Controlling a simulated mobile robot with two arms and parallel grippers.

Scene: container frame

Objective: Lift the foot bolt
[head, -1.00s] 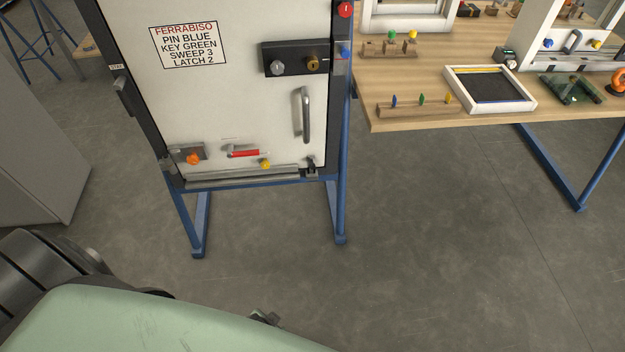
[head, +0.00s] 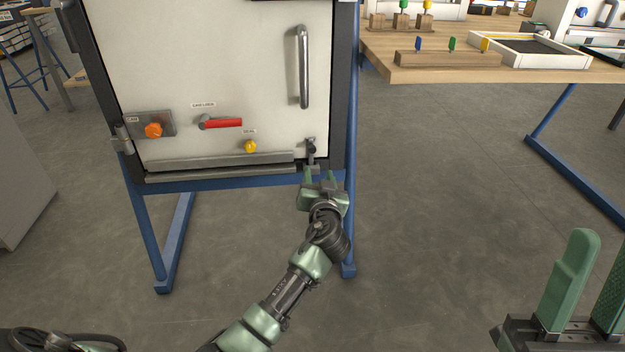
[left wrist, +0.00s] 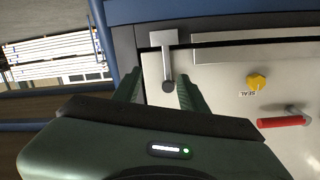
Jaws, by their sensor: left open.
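The foot bolt (head: 311,148) is a small dark bolt with a knob at the lower right corner of the white door panel (head: 225,60). My left gripper (head: 319,175) is open just below the bolt, fingers pointing up at it. My right gripper (head: 598,265) is open and empty at the lower right, far from the door.
The door carries an orange cam knob (head: 153,130), a red lever (head: 222,123), a yellow seal knob (head: 250,146) and a long handle (head: 303,67). Its frame stands on blue legs (head: 349,220). A wooden table (head: 490,74) stands at the right. The floor between is clear.

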